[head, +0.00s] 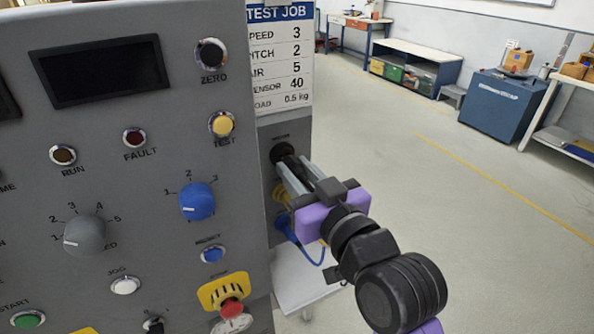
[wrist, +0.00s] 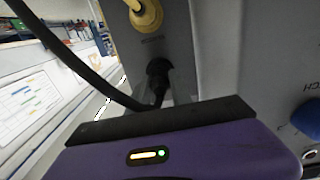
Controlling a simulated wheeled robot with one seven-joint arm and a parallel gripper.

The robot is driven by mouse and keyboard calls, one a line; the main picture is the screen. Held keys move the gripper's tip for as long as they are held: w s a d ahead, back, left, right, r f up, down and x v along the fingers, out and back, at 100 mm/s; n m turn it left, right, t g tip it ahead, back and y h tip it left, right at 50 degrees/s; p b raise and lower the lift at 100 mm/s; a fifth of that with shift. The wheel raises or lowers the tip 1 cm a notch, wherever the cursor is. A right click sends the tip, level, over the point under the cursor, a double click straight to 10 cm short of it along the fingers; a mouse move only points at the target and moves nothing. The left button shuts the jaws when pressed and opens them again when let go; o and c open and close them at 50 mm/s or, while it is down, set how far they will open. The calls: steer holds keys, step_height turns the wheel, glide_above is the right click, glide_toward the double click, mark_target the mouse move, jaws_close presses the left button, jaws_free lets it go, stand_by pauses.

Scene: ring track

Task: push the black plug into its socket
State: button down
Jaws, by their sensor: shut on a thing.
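My gripper (head: 294,172) is shut on the black plug (head: 289,157), at the narrow side panel of the grey console. In the wrist view the plug (wrist: 152,93) sits between the fingers, and its black cable (wrist: 75,65) bends away to the upper left. The black socket (head: 281,151) is the top one on the side panel, and its dark round front also shows in the wrist view (wrist: 158,68). The plug is lined up close in front of it. I cannot tell how far the plug is in, as the fingers hide part of it.
Below the black socket are a yellow connector (head: 281,194) and a blue plug (head: 286,224) with a blue cable. The console face (head: 110,200) with knobs and buttons stands at the left. A white shelf (head: 310,280) is below. Open floor lies to the right.

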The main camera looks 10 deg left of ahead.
steer(key=shift+w+a, duration=0.3)
steer(key=shift+w, duration=0.15)
steer(key=c, duration=1.1)
jaws_free()
steer(key=shift+s, duration=0.1)
steer(key=b+v, duration=0.1)
steer(key=v, duration=0.6)
steer(key=shift+s+d, duration=0.25)
